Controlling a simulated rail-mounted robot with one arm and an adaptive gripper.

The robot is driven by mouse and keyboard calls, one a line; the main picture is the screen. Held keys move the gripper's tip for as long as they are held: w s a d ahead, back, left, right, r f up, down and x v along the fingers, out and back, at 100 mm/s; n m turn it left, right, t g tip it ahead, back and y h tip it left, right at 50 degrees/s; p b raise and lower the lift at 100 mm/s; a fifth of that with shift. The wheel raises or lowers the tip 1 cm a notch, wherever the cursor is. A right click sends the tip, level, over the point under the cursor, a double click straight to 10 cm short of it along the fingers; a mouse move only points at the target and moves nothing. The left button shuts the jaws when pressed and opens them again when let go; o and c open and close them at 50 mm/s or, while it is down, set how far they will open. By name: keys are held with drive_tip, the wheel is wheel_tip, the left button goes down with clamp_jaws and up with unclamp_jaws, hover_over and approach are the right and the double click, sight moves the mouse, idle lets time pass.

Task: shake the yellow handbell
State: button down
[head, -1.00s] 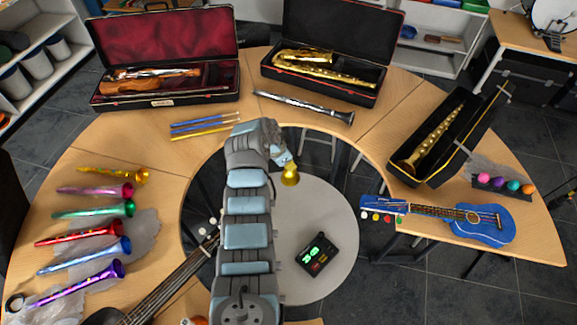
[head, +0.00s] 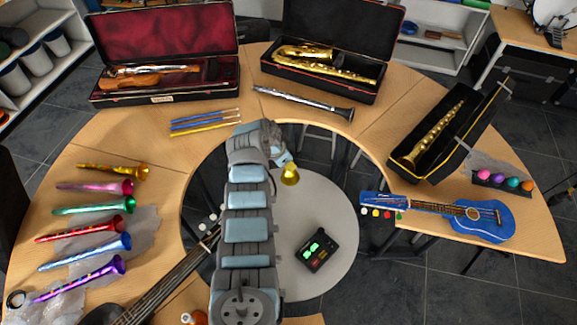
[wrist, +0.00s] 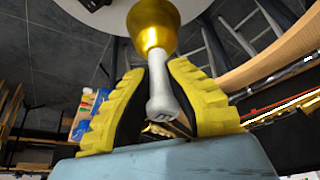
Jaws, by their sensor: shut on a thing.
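The yellow handbell (head: 289,176) has a shiny golden bell and a grey handle. In the head view it hangs mouth down from my gripper (head: 283,159), above the inner edge of the round grey table. In the wrist view the golden bell (wrist: 153,24) lies beyond the fingertips. My gripper (wrist: 157,72) is shut on the grey handle, with a ribbed yellow finger on each side. In the head view my arm hides most of the fingers.
A ring-shaped wooden table (head: 370,130) surrounds the round grey table (head: 342,205), which carries a black device (head: 316,250). A clarinet (head: 305,103), a blue ukulele (head: 440,214), coloured horns (head: 85,240) and open instrument cases stand around. Space around the bell is clear.

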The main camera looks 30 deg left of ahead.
wheel_tip(320, 180, up, 2)
drive_tip(key=shift+r, duration=0.25)
drive_tip(key=shift+f, duration=2.65)
drive_tip(key=shift+r, duration=2.65)
drive_tip(key=shift+f, duration=2.65)
drive_tip(key=shift+w+a+r+t+y, duration=0.6)
drive_tip(key=shift+w+a+t+y, duration=0.35)
drive_tip(key=shift+a+y, duration=1.6)
drive_tip(key=shift+s+d+f+g+h, duration=0.2)
drive_tip(key=shift+s+d+g+h, duration=0.15)
drive_tip(key=shift+d+h, duration=0.5)
drive_tip(key=shift+s+d+f+g+h, duration=0.15)
drive_tip(key=shift+s+d+g+h, duration=0.15)
drive_tip(key=shift+d+h, duration=0.55)
drive_tip(key=shift+s+d+f+g+h, duration=0.2)
drive_tip(key=shift+s+d+g+h, duration=0.15)
drive_tip(key=shift+d+h, duration=0.5)
